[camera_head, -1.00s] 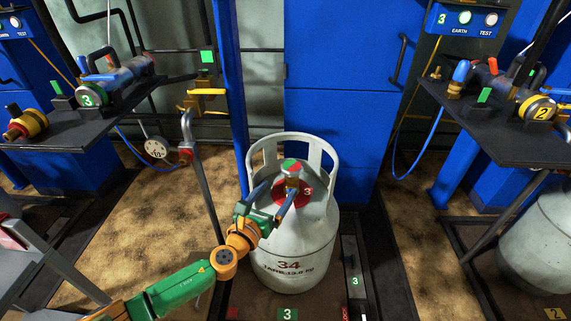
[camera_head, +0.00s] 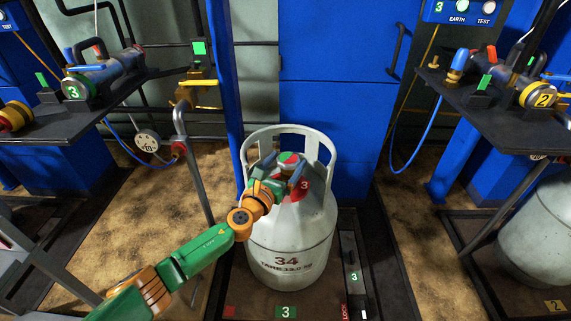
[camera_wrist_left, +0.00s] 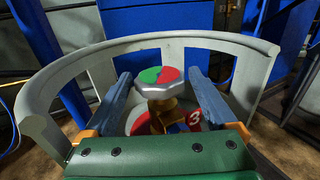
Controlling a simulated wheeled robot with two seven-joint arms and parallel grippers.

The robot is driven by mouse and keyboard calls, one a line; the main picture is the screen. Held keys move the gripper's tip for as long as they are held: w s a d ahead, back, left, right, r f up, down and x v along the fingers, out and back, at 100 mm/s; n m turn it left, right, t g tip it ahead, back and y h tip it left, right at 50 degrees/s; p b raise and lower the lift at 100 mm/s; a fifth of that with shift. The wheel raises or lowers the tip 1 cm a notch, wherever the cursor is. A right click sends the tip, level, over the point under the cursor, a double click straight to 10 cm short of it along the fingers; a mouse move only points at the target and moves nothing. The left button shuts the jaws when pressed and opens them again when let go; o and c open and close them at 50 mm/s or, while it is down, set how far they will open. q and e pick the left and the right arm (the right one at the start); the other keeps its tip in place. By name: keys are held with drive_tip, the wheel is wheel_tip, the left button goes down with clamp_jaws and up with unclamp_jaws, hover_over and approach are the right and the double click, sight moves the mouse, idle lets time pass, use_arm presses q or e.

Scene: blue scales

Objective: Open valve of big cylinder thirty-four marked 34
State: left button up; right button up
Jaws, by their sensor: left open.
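The big white cylinder (camera_head: 290,245) marked 34 stands upright on the scale in the middle of the head view. Its valve knob (camera_wrist_left: 158,80), with a green and red top and a pale rim, sits inside the collar; it also shows in the head view (camera_head: 289,157). My left gripper (camera_wrist_left: 160,85) is open, with one blue finger on each side of the knob. Gaps show between the fingers and the knob in the left wrist view. The brass valve body (camera_wrist_left: 163,108) shows below the knob. My right gripper is not in view.
The collar (camera_wrist_left: 65,82) curves around the valve behind the fingers. A pipe with a yellow-handled valve (camera_head: 197,90) stands left of the cylinder. Black shelves with fittings are at left (camera_head: 100,112) and right (camera_head: 500,120). A blue cabinet (camera_head: 335,80) is behind.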

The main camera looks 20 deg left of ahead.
use_arm(q)
drive_tip(key=c, duration=1.1)
drive_tip(key=shift+y, duration=0.4)
